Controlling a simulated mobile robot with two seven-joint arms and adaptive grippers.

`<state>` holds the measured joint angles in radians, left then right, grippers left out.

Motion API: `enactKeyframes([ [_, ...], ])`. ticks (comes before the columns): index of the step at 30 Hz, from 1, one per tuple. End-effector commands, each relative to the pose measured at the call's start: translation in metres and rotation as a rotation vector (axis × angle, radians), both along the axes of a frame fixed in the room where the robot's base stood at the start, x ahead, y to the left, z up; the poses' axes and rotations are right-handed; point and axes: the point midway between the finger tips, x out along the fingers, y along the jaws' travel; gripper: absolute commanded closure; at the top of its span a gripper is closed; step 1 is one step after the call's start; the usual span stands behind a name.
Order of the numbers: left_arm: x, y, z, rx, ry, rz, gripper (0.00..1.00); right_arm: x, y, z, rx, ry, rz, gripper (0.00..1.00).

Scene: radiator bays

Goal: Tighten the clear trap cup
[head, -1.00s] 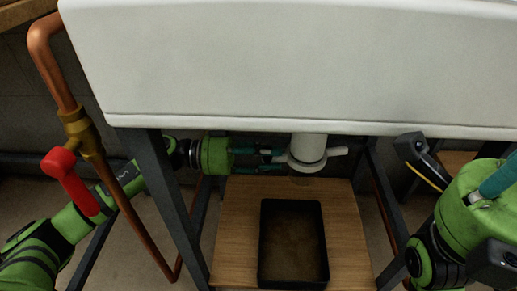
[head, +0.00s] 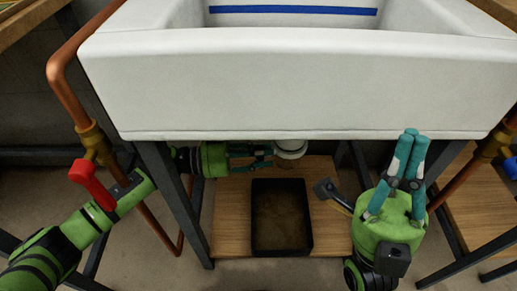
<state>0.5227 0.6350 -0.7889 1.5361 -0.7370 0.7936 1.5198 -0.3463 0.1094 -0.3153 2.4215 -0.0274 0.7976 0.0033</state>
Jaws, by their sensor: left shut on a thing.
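The clear trap cup (head: 286,163) hangs under the white trap body (head: 290,148) below the sink. It looks small and dim, and its upper part is hard to make out. My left gripper (head: 270,156) reaches in from the left under the sink, level with the cup, and its teal fingers are shut on it. My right gripper (head: 413,138) is in front of the sink at the right, pointing up. Its two fingertips lie together, with nothing seen between them.
A black tray (head: 254,235) stands on a wooden board (head: 230,225) below the trap. The white sink (head: 290,85) covers the space above. A copper pipe (head: 65,90) with a red valve handle (head: 92,184) is at left, near my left arm. Dark frame legs (head: 180,205) flank the space.

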Motion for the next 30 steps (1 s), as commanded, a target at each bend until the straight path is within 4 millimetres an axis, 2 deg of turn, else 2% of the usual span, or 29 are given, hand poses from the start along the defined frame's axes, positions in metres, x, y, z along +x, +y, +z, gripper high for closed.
enactKeyframes([
  [2, -0.003, -0.004, 0.0, -0.002, -0.004, -0.011, 1.0, 0.0, 0.0, 0.0, 0.0, -0.001, 0.0, 1.0],
  [3, -0.003, -0.004, 0.0, -0.002, -0.004, -0.01, 0.57, 0.0, 0.0, 0.0, 0.0, -0.001, 0.0, 1.0],
  [4, -0.003, -0.004, 0.0, -0.002, -0.004, -0.01, 0.45, 0.0, 0.0, 0.0, 0.0, -0.001, 0.0, 1.0],
  [17, -0.001, 0.004, 0.0, -0.001, 0.0, -0.001, 0.44, 0.0, 0.0, 0.0, 0.001, -0.002, 0.0, 1.0],
  [20, -0.003, 0.017, -0.001, 0.002, -0.001, 0.001, 0.44, 0.0, 0.0, 0.0, 0.001, -0.002, 0.0, 1.0],
  [30, -0.018, 0.086, -0.001, 0.002, 0.001, -0.002, 0.44, 0.0, 0.0, 0.0, 0.0, -0.001, 0.0, 1.0],
])
